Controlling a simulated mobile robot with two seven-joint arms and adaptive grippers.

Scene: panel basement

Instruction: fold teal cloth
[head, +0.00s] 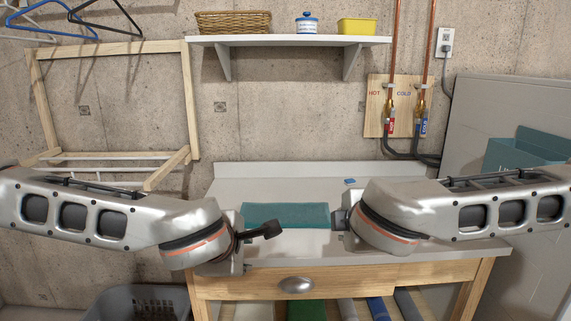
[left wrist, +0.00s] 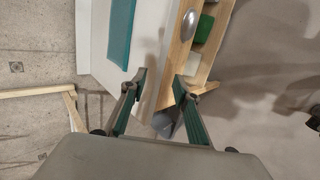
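The teal cloth (head: 286,214) lies as a flat, neat rectangle on the light worktop. It also shows in the left wrist view (left wrist: 120,32). My left gripper (head: 268,230) is in front of the cloth's left part, apart from it. In the left wrist view its two fingers (left wrist: 159,80) are spread with nothing between them, over the worktop's edge beside the cloth. My right gripper (head: 340,220) is by the cloth's right end, mostly hidden behind its own wrist. I cannot tell whether it touches the cloth.
The worktop (head: 300,243) has a drawer with a metal pull (head: 296,284) below. A small blue item (head: 350,181) lies at the back. A wooden rack (head: 110,95) stands left, a grey basket (head: 140,303) on the floor. A teal bin (head: 525,152) is right. A shelf (head: 290,40) hangs above.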

